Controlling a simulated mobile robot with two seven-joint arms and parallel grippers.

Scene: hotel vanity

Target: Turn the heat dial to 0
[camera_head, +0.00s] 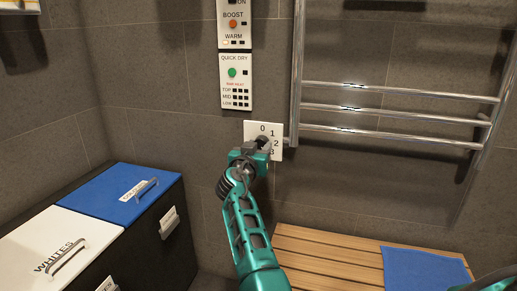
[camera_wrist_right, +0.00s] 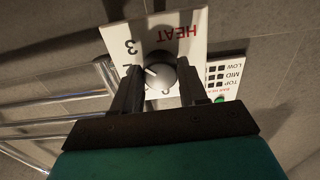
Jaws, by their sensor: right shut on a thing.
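The heat dial is a round dark knob with a silvery face (camera_wrist_right: 160,73) on a white plate on the tiled wall. My right gripper (camera_head: 261,146) is shut on the knob. In the right wrist view its two dark fingers (camera_wrist_right: 159,80) stand on either side of it. A pale mark on the knob's face points toward the left side of that upside-down view, near the partly hidden 2. My left gripper is not in view.
A chrome towel rail (camera_head: 400,110) is close to the right of the plate. A button panel (camera_head: 236,82) is above it. A blue-lidded bin (camera_head: 112,190) and a white-lidded bin (camera_head: 85,232) stand at left. A slatted wooden bench (camera_head: 325,262) with a blue towel (camera_head: 425,270) is below.

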